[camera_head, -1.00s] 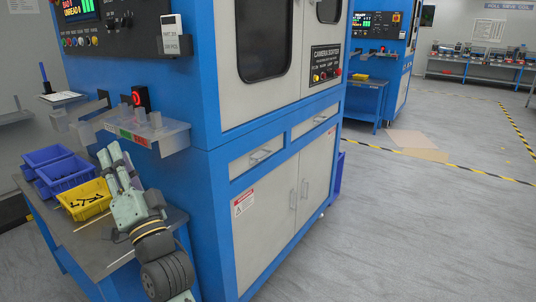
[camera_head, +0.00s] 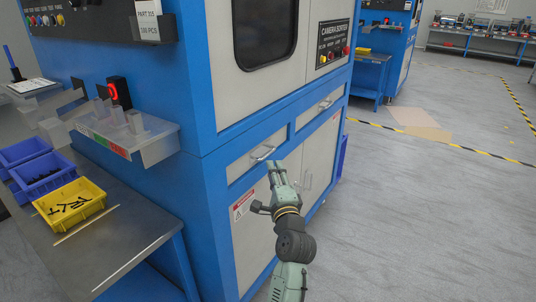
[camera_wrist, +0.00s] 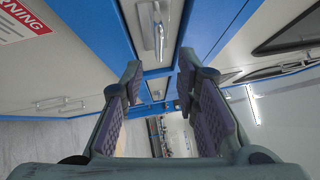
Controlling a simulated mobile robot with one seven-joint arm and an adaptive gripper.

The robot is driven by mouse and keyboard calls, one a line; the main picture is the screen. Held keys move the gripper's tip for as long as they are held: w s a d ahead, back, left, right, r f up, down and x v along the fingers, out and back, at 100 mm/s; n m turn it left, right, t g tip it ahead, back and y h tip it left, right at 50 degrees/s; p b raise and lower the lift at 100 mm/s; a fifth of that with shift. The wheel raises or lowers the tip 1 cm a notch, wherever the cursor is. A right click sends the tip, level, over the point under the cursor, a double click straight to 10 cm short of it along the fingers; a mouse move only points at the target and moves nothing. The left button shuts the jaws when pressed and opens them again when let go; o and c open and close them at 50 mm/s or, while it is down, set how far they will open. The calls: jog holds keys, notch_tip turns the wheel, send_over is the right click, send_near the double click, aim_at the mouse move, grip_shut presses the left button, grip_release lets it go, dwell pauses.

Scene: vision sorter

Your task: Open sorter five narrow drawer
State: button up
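The blue and grey sorter cabinet (camera_head: 208,170) has two narrow drawers side by side below its window. The nearer narrow drawer (camera_head: 240,167) has a silver bar handle (camera_head: 262,153). The farther narrow drawer (camera_head: 308,117) has its own handle (camera_head: 324,103). Both drawers look closed. My gripper (camera_head: 276,165) is just below and slightly right of the nearer handle. In the wrist view my gripper (camera_wrist: 159,75) has its fingers wide apart with nothing between them. The nearer handle (camera_wrist: 157,30) shows at the top of that view, above the fingertips and apart from them.
Cupboard doors (camera_head: 255,245) with upright handles lie below the drawers. A clear plastic tray (camera_head: 150,135) juts from the cabinet's left side. A metal table (camera_head: 125,235) at left bears a yellow bin (camera_head: 75,218) and blue bins (camera_head: 45,188). Floor (camera_head: 430,230) is open at right.

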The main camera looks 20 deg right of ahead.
jog(key=w, duration=0.5)
jog(key=w+d+r+p, duration=0.1)
jog(key=w, duration=0.1)
jog(key=shift+w, duration=0.25)
jog(key=shift+c, duration=0.3)
grip_shut()
